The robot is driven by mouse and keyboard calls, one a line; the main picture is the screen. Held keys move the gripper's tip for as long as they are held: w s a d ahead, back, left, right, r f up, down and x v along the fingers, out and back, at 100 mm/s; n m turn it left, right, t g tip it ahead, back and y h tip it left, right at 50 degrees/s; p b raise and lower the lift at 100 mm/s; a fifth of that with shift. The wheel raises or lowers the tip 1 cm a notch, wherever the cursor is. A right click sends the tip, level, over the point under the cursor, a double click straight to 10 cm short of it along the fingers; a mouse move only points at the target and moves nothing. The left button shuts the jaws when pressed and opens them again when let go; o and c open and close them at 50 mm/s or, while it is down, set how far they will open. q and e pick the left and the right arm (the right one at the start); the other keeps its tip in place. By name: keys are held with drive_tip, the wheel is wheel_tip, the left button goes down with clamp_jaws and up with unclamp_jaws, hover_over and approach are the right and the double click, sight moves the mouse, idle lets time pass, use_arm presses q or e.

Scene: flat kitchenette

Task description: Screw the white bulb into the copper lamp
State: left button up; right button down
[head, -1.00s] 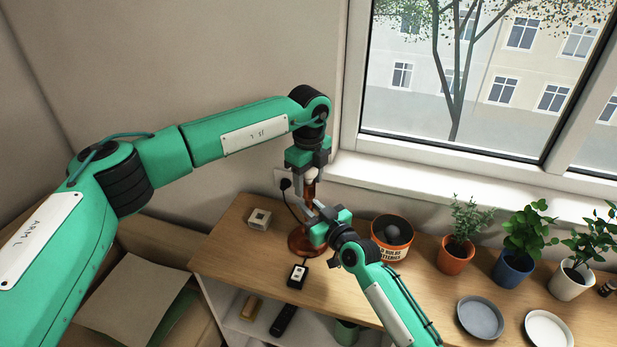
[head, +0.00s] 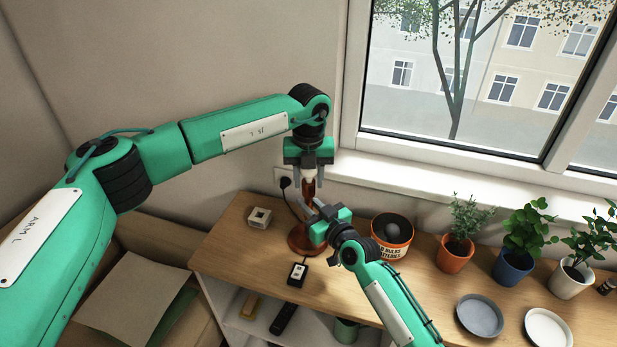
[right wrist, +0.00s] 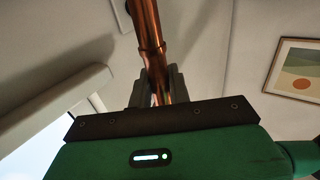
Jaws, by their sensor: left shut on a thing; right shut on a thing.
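The copper lamp stands on the wooden top, with its round base (head: 300,240) flat on the surface and its stem upright. My right gripper (head: 314,212) is shut on the lamp's stem; the right wrist view shows the copper stem (right wrist: 150,45) between its fingers (right wrist: 157,88). My left gripper (head: 309,178) points straight down above the lamp and is shut on the white bulb (head: 310,174), at the top of the stem. Only a small pale part of the bulb shows between the fingers. I cannot tell how far the bulb sits in the socket.
A black switch box (head: 297,273) lies in front of the lamp, and a small pale block (head: 259,217) to its left. A labelled tin (head: 392,240) stands close on the right. Potted plants (head: 456,252) and saucers (head: 480,317) fill the right side. A wall socket (head: 284,180) is behind.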

use_arm(q)
drive_tip(key=m, duration=1.7)
drive_tip(key=shift+m, duration=0.3)
drive_tip(key=m, duration=0.5)
use_arm(e)
drive_tip(key=shift+d, duration=0.1)
use_arm(q)
drive_tip(key=o, duration=1.1)
drive_tip(key=shift+r, duration=2.25)
drive_tip(key=shift+c, duration=0.4)
